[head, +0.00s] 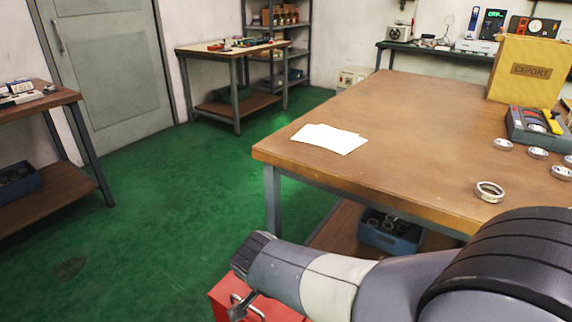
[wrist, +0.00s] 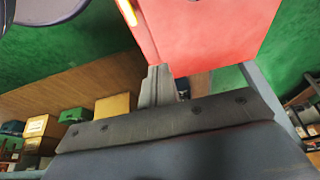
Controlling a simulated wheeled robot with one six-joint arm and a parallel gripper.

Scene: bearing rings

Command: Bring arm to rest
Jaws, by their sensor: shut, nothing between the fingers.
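My arm (head: 335,283) stretches from the lower right toward the left, in front of the workbench (head: 400,115), in the head view. I cannot make out its fingertips in that view. In the wrist view my gripper (wrist: 157,86) shows as narrow grey fingers, shut and empty. They point toward a red case (wrist: 212,30), which also shows below my arm in the head view (head: 225,299). I cannot tell how far apart the fingers and the case are.
Several bearing rings lie on the workbench, one (head: 490,191) near its front edge. White sheets (head: 329,138) lie at its left corner. An export box (head: 526,70) and a grey device (head: 535,125) stand at right. Green floor (head: 150,215) is open at left.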

